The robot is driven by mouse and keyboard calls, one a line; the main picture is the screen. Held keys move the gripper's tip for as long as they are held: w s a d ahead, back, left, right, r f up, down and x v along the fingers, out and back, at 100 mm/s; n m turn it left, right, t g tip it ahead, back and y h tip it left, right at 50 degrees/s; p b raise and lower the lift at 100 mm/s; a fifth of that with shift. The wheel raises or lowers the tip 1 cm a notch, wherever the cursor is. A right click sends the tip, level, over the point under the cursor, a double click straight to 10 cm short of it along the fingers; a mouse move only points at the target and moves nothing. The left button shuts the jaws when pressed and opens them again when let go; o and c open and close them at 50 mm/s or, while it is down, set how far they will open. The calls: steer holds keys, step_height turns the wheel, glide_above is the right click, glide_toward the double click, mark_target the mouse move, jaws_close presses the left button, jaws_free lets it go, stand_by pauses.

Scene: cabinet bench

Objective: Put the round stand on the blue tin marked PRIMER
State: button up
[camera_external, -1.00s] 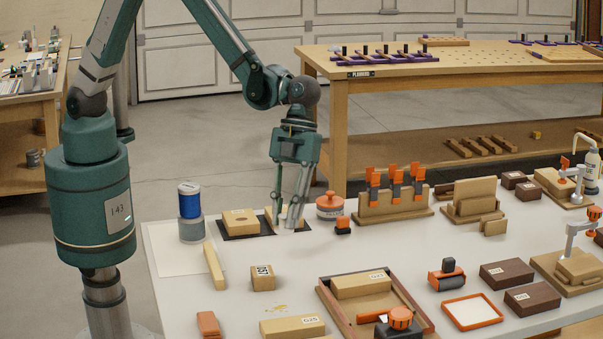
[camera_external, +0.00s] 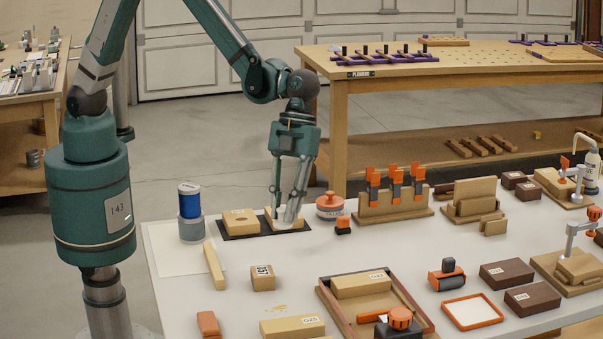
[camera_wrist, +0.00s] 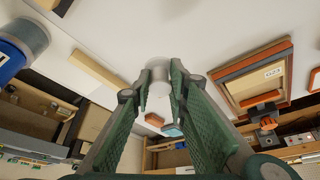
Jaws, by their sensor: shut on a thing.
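The blue tin (camera_external: 190,204) has a pale top and stands on a grey cylindrical base (camera_external: 192,229) at the left of the bench. It is partly cut off at the left of the wrist view (camera_wrist: 9,58); its marking cannot be read. My gripper (camera_external: 285,218) is right of the tin, low over the dark mat. In the wrist view its fingers (camera_wrist: 161,92) are closed around a pale, round piece (camera_wrist: 160,74), seemingly the round stand. The fingers hide much of it, and I cannot tell whether it touches the surface below.
Wooden blocks lie on the dark mat (camera_external: 240,235). An orange-lidded jar (camera_external: 330,206) is just right of my gripper. A wooden strip (camera_external: 214,267) and a labelled block (camera_external: 262,278) lie in front. A framed tray (camera_external: 412,305) stands further forward.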

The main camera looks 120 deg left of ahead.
steer(key=s+r+p, duration=0.5)
steer(key=s+r, duration=0.4)
steer(key=s, duration=0.3)
step_height(320, 180, up, 6)
steer(key=r+m+p, duration=0.1)
steer(key=p, duration=0.5)
glide_above(187, 188)
steer(key=a, duration=0.2)
steer(key=shift+s+d+f, duration=0.15)
steer(key=shift+f, duration=0.1)
steer(key=shift+f+b, duration=0.4)
steer(key=shift+f, duration=2.55)
steer(key=shift+f, duration=0.1)
steer(key=shift+f, duration=1.95)
steer(key=shift+f+b, duration=0.2)
steer(key=shift+b, duration=0.2)
